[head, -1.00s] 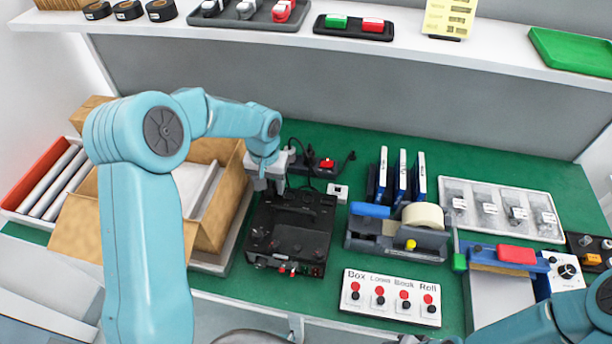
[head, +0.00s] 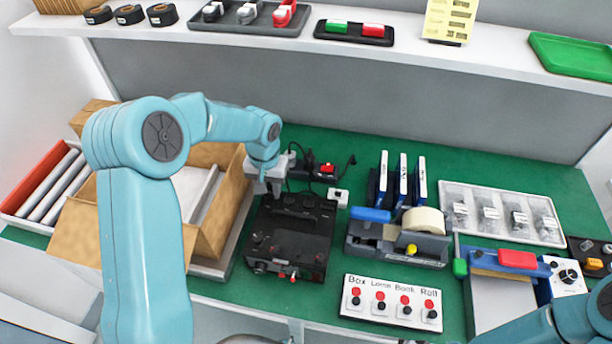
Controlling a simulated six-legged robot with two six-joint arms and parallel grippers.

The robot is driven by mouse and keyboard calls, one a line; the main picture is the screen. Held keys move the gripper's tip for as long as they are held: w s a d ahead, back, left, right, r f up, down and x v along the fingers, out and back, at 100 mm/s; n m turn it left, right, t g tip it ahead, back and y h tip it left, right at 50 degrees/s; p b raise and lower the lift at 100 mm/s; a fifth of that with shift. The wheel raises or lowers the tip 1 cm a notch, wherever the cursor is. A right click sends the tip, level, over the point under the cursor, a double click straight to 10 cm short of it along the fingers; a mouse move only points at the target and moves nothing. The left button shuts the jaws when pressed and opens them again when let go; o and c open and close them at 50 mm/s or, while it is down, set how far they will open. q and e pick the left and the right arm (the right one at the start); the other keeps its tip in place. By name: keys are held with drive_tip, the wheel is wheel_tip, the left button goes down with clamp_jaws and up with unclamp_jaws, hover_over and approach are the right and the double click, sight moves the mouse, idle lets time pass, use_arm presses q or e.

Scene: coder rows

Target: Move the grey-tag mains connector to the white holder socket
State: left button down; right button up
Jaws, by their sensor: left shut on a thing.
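My left gripper (head: 272,188) points down at the back left corner of the black device on the green bench. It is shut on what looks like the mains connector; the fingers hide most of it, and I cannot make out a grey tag. A thin black cable loops just right of the fingers. The white holder socket (head: 338,197) sits on the bench to the right of the gripper, apart from it, beside the device's back right corner. My right arm enters at the lower right; its gripper is outside the picture.
The black device (head: 292,240) stands below the gripper. A black power strip with a red switch (head: 327,169) lies behind. An open cardboard box (head: 225,215) is close on the left. A tape dispenser (head: 425,245) and blue-edged folders (head: 402,178) stand right of the socket.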

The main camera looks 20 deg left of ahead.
sight(269, 188)
use_arm(q)
drive_tip(key=shift+r, duration=0.35)
drive_tip(key=shift+r+p, duration=0.9)
drive_tip(key=shift+r, duration=0.55)
drive_tip(key=shift+s, duration=0.1)
